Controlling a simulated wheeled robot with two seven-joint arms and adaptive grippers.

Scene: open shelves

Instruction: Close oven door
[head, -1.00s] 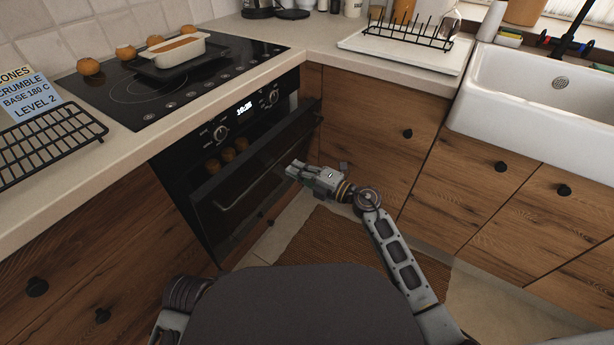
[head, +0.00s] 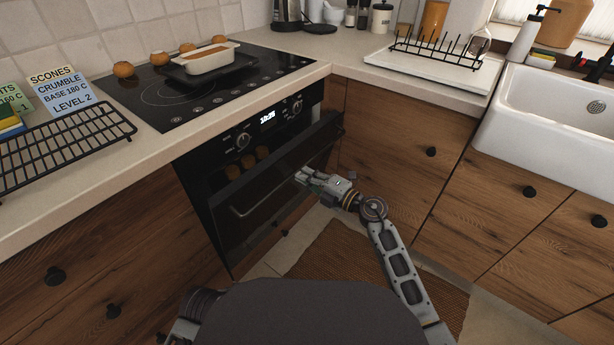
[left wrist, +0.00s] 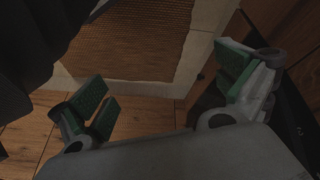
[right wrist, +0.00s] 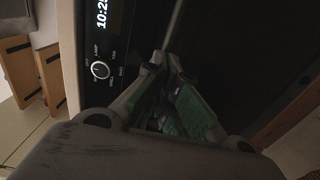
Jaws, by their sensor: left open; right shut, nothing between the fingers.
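The black oven (head: 222,160) is built into the wooden cabinets under the cooktop. Its door (head: 262,200) is tilted slightly open at the top, with round rolls (head: 248,163) visible behind its upper edge. A bar handle (head: 270,195) runs across the door front. My right gripper (head: 302,177) is shut and empty at the door's front, near the handle's right end; I cannot tell if it touches. In the right wrist view, its fingers (right wrist: 168,62) are together by the handle bar (right wrist: 174,22). My left gripper (left wrist: 160,95) is open and empty above the floor.
The cooktop (head: 150,92) holds a loaf dish (head: 208,60) and several rolls. A black rack (head: 68,148) and recipe cards (head: 62,92) are at left. The sink (head: 545,115) is at right. A brown mat (head: 340,262) lies on the floor.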

